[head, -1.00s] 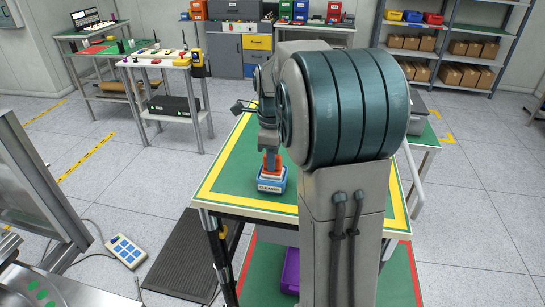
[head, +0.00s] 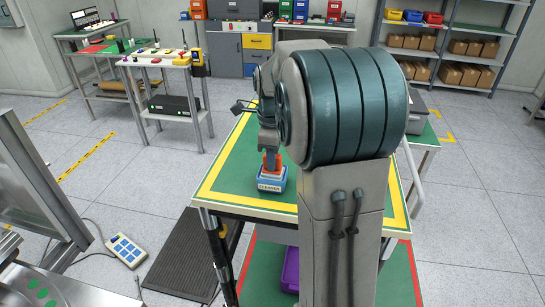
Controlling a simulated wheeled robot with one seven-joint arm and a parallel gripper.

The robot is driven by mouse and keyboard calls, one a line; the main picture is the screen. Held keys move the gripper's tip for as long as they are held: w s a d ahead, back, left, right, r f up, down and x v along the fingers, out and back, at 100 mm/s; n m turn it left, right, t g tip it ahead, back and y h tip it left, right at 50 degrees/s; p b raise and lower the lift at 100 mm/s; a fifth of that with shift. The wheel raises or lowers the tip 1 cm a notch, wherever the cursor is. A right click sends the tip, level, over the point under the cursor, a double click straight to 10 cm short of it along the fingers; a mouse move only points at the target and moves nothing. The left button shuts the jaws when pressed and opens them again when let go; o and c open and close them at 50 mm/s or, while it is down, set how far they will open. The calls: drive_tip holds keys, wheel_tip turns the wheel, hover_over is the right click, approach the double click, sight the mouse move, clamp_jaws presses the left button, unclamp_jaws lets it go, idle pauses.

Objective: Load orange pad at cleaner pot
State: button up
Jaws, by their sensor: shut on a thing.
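The cleaner pot (head: 271,186) is a small blue container with a white "CLEANER" label. It stands on the green table top with the yellow border, left of my arm. My gripper (head: 271,165) points down right above the pot. Orange shows at its jaws, and I take this to be the orange pad (head: 271,161), held between them. The jaws are small here and the pad's lower edge is hard to make out. I cannot tell whether it touches the inside of the pot.
My arm hides much of the table's right side. The green table top (head: 232,180) is clear left of the pot. A purple bin (head: 291,270) sits on the shelf below. A dark mat (head: 190,262) and a button pendant (head: 126,250) lie on the floor at left.

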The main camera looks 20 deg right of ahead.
wheel_tip(320, 180, up, 7)
drive_tip(key=p, duration=0.6)
idle(0.3)
idle(0.6)
